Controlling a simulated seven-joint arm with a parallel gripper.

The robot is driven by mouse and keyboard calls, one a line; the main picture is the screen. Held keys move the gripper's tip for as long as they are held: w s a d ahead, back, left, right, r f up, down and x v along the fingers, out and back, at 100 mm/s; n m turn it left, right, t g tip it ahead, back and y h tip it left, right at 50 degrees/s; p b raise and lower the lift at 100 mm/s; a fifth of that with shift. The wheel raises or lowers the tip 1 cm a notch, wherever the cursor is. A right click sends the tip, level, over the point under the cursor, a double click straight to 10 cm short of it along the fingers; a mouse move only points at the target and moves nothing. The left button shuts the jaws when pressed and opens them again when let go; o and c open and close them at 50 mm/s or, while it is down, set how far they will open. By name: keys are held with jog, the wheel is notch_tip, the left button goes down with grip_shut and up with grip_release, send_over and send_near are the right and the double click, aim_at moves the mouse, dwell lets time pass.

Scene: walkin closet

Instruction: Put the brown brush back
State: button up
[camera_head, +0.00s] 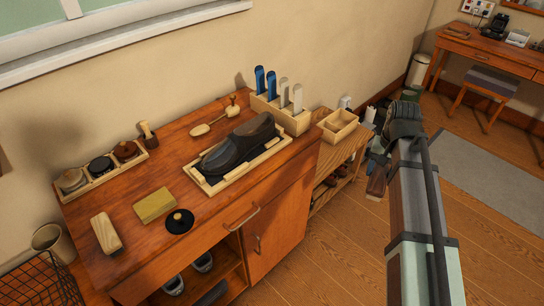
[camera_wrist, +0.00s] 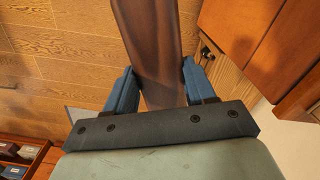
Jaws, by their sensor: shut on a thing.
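My gripper (camera_head: 379,157) hangs over the floor to the right of the cabinet. In the wrist view my gripper (camera_wrist: 158,68) has its two blue fingers on either side of a long dark-brown wooden piece, the brown brush (camera_wrist: 150,40), and is shut on it. In the head view the brush (camera_head: 376,183) shows only as a short brown end below the fingers; my arm hides much of it. Its bristles cannot be made out. A light wooden box (camera_head: 325,126) with open compartments stands on the low rack right of the cabinet and looks empty.
The cabinet top (camera_head: 165,185) holds a dark shoe (camera_head: 236,145) in a tray, a holder (camera_head: 298,125) with blue and grey upright pieces, a yellow block (camera_head: 154,205), a pale block (camera_head: 105,232) and a tin tray (camera_head: 100,182). A stool (camera_head: 490,82) and desk stand behind.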

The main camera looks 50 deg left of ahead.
jog(key=s+a+r+n, duration=0.1)
jog(key=s+a+r, duration=0.3)
jog(key=s+a, duration=0.55)
jog(key=s+a+r+n, duration=0.2)
jog(key=s+a+r, duration=0.35)
jog(key=a, duration=0.65)
jog(key=s+a+r+n, duration=0.1)
jog(key=s+a+r, duration=0.3)
jog(key=s+a, duration=0.6)
jog(key=s+a+f+n, duration=0.1)
jog(key=s+a+n, duration=0.2)
jog(key=s+a, duration=0.5)
jog(key=s+a+f+n, duration=0.1)
jog(key=s+a+n, duration=0.3)
jog(key=s, duration=0.7)
jog(key=s+a+f+n, duration=0.25)
jog(key=s+a, duration=0.35)
jog(key=s, duration=0.4)
jog(key=shift+s+a+f, duration=0.1)
jog(key=shift+a+f, duration=0.05)
jog(key=shift+f, duration=3.85)
jog(key=shift+f, duration=0.55)
jog(key=o, duration=1.2)
